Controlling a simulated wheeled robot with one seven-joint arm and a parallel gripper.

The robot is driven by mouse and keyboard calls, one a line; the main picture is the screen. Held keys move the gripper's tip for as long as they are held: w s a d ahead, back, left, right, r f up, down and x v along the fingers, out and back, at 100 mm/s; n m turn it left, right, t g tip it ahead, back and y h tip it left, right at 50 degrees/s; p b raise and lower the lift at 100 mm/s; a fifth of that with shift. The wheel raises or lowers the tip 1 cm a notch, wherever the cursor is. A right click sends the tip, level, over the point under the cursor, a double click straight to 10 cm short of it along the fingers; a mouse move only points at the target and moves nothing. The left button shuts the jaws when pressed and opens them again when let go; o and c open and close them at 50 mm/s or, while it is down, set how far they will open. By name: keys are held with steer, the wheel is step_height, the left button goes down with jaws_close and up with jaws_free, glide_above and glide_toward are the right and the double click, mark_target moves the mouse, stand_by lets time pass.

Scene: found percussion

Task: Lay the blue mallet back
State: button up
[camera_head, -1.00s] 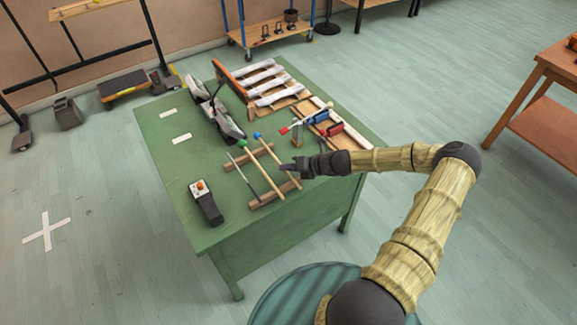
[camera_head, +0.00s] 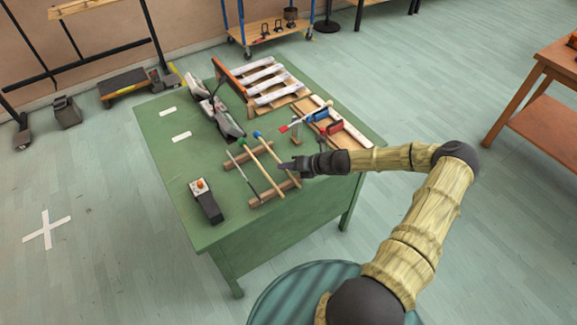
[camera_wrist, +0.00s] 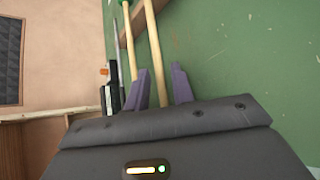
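The blue mallet, with a blue head (camera_head: 257,134) and a pale wooden handle (camera_head: 272,153), lies across two wooden rails on the green table. A green-headed mallet (camera_head: 242,144) and a thin grey rod (camera_head: 243,173) lie beside it on its left. The blue head is out of the wrist view.
The front rail (camera_head: 262,199) and back rail (camera_head: 236,164) support the sticks. A dark box with an orange button (camera_head: 208,204) stands at the left. Red and blue clamps (camera_head: 333,129), a wooden bar frame (camera_head: 270,78) and grey metal pieces (camera_head: 222,118) are behind.

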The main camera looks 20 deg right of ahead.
steer(key=shift+o, duration=0.6)
steer(key=b+v, duration=0.1)
steer(key=v, duration=1.6)
steer(key=shift+d, duration=0.2)
steer(key=shift+s+a, duration=0.1)
steer(key=shift+s, duration=0.05)
